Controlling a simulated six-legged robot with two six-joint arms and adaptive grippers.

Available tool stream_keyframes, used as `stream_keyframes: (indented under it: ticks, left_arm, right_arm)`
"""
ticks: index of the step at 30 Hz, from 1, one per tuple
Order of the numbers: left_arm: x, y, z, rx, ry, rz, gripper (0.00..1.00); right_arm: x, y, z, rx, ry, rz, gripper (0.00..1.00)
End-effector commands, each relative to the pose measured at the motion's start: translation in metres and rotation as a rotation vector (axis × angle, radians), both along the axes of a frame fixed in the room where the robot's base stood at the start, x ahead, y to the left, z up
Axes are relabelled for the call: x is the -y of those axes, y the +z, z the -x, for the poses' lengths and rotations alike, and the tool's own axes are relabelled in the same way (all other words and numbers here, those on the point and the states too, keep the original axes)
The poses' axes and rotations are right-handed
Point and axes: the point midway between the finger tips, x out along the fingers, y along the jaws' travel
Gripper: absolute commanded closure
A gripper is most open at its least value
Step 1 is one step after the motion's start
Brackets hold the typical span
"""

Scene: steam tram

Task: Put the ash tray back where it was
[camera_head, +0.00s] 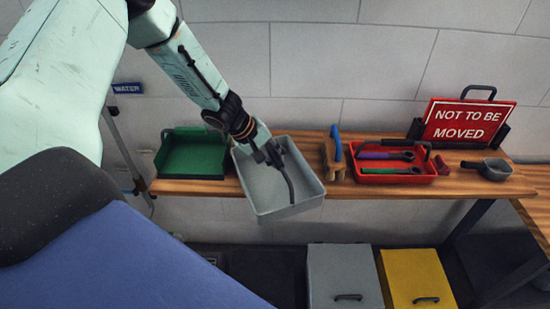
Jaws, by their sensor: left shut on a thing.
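The ash tray, which I take to be the grey open tray (312,204), is at the wooden bench, left of its middle. It looks tilted, and its near end juts out past the bench's front edge. My left gripper (274,160) is shut on the tray at its far side, coming from above left. The inside looks empty. I cannot tell whether the tray touches the bench. My right gripper is not in view.
A green tray (163,174) stands just left. To the right are a wooden brush (335,160), a red tray (400,179) of tools, a scoop (490,170) and a red sign (466,122). Grey (343,270) and yellow (417,275) lidded bins stand below.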

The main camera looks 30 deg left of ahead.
Motion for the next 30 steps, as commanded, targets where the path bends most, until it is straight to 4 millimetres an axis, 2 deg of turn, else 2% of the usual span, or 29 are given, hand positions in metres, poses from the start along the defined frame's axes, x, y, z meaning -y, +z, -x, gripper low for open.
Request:
stream_keyframes:
  ticks: [4, 5, 13, 24, 30]
  left_arm:
    - [0.000, -0.001, -0.001, 0.001, -0.001, 0.000, 1.00]
    - [0.000, -0.002, 0.000, 0.000, -0.001, 0.000, 0.79]
    - [0.000, -0.002, 0.000, 0.000, 0.000, 0.000, 0.56]
    - [0.000, 0.001, 0.000, 0.000, 0.001, 0.001, 0.55]
    - [0.003, 0.016, 0.003, -0.002, -0.003, 0.001, 0.55]
  right_arm:
    - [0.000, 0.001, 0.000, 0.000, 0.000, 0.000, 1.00]
    - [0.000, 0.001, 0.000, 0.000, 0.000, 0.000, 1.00]
    - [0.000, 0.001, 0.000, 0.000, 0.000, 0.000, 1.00]
    - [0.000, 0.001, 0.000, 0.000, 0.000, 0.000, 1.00]
    - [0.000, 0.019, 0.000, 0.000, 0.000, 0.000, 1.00]
